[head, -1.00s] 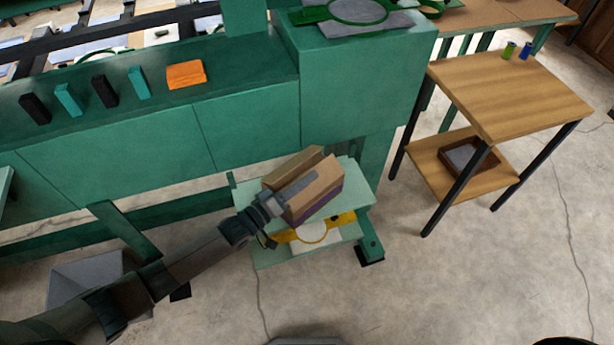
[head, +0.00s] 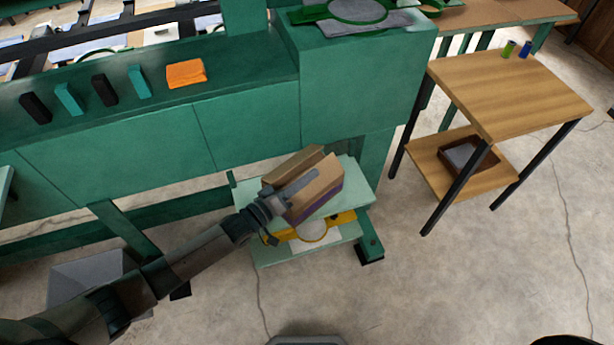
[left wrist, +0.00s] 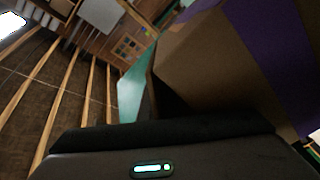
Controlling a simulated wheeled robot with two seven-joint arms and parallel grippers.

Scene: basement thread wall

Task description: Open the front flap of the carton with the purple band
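The brown carton (head: 326,184) sits on the upper pale green shelf of a small stand, with its purple band (head: 318,209) low on the right side. A dark gap runs between its two brown upper parts; I cannot tell how far any flap stands open. My left gripper (head: 298,187) reaches in from the lower left, a grey finger lying over or against the carton's top. The other finger is hidden. In the left wrist view the carton (left wrist: 205,65) and purple band (left wrist: 262,45) fill the upper right, close to the dark gripper body. My right gripper is not in view.
The pale green shelf (head: 358,187) has a lower level with a yellow item (head: 342,219). A green bench (head: 150,135) stands behind, bearing several small blocks and an orange block (head: 186,74). A wooden table (head: 508,92) stands right.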

